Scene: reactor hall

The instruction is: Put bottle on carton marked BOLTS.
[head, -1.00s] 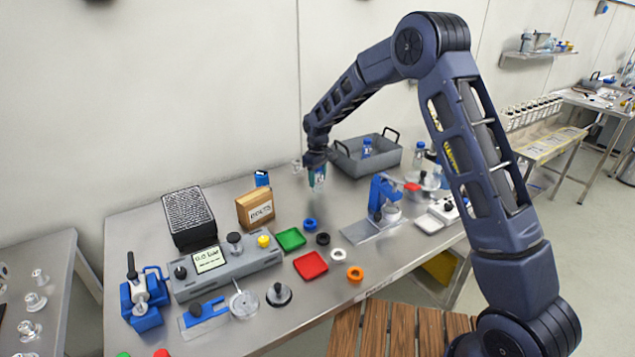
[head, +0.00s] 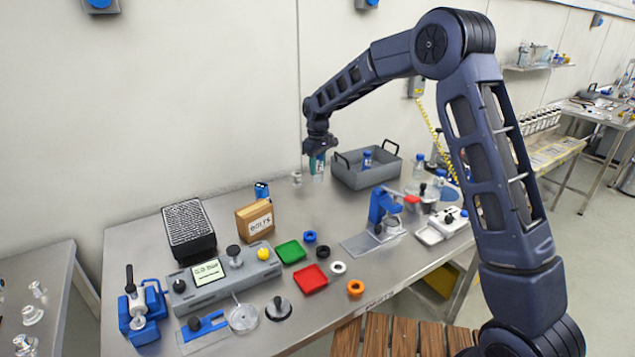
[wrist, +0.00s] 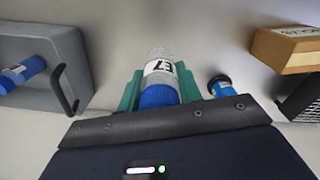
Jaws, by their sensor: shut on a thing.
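My gripper (head: 318,155) is shut on a clear bottle (head: 318,173) and holds it above the back of the bench. In the wrist view the bottle (wrist: 160,70) has a blue cap and a white label reading E7, and sits between the green fingers (wrist: 160,88). The brown carton marked BOLTS (head: 246,224) stands on the bench to the left of my gripper, nearer the front. In the wrist view the carton (wrist: 283,50) shows at upper right, apart from the bottle.
A grey tray (head: 345,177) with a blue-capped bottle (head: 367,158) in it is just right of my gripper. A small blue item (head: 262,190) stands behind the carton. A black box (head: 190,230) is left of the carton. A blue stand (head: 382,207) is at right.

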